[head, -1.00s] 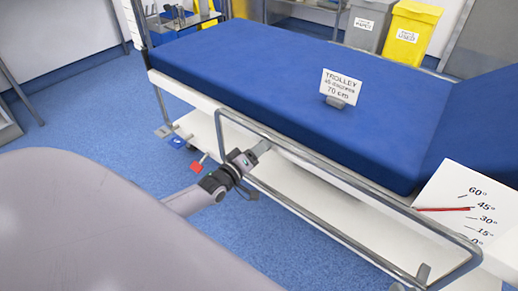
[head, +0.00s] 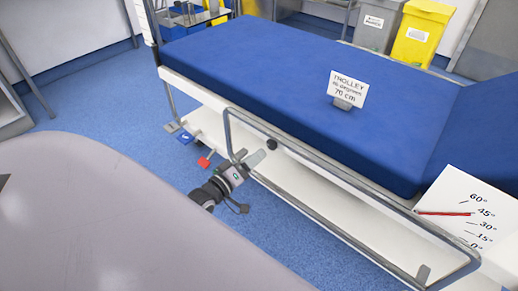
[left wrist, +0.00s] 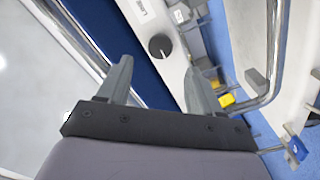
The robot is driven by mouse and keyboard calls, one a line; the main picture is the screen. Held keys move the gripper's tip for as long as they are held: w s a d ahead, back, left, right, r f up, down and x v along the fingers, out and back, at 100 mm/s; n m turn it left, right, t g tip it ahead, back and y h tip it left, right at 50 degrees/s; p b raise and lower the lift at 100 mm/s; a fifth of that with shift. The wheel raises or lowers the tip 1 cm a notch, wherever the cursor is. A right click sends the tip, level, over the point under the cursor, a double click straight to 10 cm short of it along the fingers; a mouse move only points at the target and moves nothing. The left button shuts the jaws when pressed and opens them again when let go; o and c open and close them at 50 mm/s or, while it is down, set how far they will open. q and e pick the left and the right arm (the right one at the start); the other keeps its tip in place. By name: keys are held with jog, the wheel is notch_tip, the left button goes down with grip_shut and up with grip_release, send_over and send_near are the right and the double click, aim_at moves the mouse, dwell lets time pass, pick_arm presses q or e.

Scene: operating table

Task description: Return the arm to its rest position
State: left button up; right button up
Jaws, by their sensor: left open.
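My left gripper (head: 257,158) is beside the near side of the trolley, by the side rail. It is open with nothing between its fingers. In the left wrist view, the two fingers (left wrist: 158,64) stand apart, and a round black knob (left wrist: 160,46) on the white side panel shows beyond the gap. The gripper is apart from the knob, which also shows in the head view (head: 272,144). My right gripper is in neither view.
The trolley's blue mattress (head: 270,70) carries a sign (head: 347,89). A metal side rail (head: 350,183) runs along the near side. The angle board's (head: 455,200) red pointer is near 45°. Red (head: 204,162) and blue (head: 186,138) pedals sit low. Blue floor is open at left.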

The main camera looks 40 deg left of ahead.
pick_arm(q)
jog(key=shift+s, duration=0.4)
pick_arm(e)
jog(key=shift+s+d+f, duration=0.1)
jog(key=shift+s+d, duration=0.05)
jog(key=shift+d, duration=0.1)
